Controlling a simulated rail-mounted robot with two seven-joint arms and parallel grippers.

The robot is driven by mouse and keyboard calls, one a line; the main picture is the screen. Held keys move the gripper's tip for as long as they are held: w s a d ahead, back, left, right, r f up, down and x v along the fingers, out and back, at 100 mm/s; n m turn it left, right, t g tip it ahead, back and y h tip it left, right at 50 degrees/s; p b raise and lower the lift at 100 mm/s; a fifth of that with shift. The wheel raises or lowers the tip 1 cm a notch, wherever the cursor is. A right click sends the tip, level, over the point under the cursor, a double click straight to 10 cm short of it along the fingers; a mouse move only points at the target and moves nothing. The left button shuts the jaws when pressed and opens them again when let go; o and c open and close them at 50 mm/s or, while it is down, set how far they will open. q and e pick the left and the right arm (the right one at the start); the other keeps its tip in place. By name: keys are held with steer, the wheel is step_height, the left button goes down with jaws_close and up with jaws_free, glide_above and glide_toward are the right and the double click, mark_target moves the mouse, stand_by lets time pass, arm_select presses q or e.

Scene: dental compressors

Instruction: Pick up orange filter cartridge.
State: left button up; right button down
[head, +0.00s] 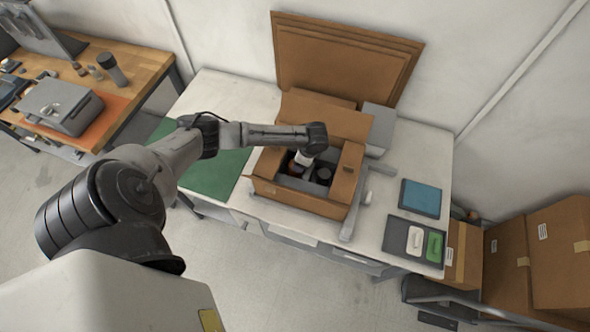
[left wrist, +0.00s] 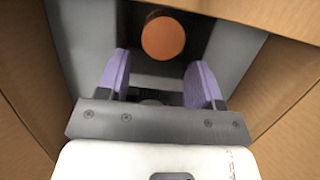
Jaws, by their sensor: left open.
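The orange filter cartridge (left wrist: 163,38) shows in the left wrist view as a round orange top, down inside a cardboard box (head: 298,203). My left gripper (left wrist: 160,72) is open, its two purple fingers apart, with the orange top just beyond the fingertips and roughly centred between them. Nothing is between the fingers. In the head view my left gripper (head: 300,162) points down into the open box; the cartridge is mostly hidden there by my arm and the box. My right gripper is not in view.
The box stands on a white table (head: 410,160) with its flaps open, its walls close around my left gripper. A dark round item (head: 323,175) sits inside, to the right. A green mat (head: 215,160), blue pad (head: 421,198) and dark tray (head: 404,250) lie on the table.

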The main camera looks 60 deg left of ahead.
arm_select(q)
steer(key=shift+x, duration=2.7)
steer(key=shift+a, duration=0.15)
steer(key=shift+c, duration=0.4)
steer(key=c, duration=0.6)
